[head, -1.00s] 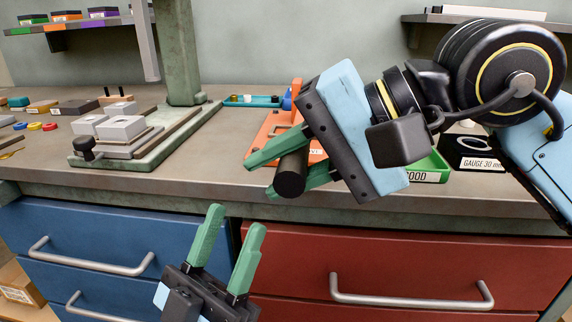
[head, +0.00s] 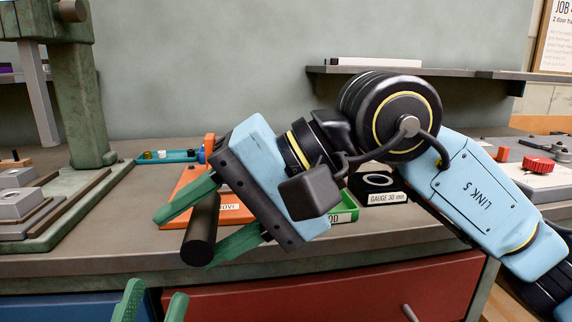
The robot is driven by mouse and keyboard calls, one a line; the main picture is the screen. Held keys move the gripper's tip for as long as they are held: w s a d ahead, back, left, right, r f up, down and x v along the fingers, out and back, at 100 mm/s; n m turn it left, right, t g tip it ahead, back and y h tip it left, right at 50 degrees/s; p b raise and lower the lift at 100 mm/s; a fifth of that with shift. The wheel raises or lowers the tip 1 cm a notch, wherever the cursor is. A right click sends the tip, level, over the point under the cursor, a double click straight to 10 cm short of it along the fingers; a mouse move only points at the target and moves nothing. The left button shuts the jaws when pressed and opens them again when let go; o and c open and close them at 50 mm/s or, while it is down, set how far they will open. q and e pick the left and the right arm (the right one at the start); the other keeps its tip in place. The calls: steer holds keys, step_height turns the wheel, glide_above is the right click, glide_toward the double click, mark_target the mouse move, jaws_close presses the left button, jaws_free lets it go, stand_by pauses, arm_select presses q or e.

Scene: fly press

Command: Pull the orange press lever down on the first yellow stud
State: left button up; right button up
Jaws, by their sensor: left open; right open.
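The press (head: 92,110) is at the left, a green column on a green base, its upper part cut off by the picture's edge. My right gripper (head: 195,225) is open over the bench's front edge. A black cylinder (head: 203,228) lies between its green fingers. An orange upright piece (head: 210,143) and an orange flat part (head: 188,180) show behind it. I cannot tell whether these and the cylinder belong to the press lever. My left gripper (head: 152,300) is open and empty at the bottom edge, before the drawers. A small yellowish piece (head: 148,155) sits in a blue tray; I cannot tell if it is a stud.
The blue tray (head: 182,155) is behind the orange part. A green bin (head: 345,208) and a black gauge box (head: 383,190) stand behind my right arm. A red drawer (head: 350,285) is below the bench. A shelf (head: 430,72) hangs on the wall.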

arm_select(q)
steer(key=w+f+g+y+p, duration=0.2)
steer(key=w+f+g+p, duration=0.1)
steer(key=f+g, duration=0.2)
steer(key=shift+w+d+f+g, duration=0.15)
steer(key=shift+w+f+g, duration=0.05)
steer(key=shift+w+g, duration=0.2)
arm_select(e)
steer(key=v, duration=1.1)
steer(key=shift+d, duration=0.15)
steer(key=shift+c, duration=0.5)
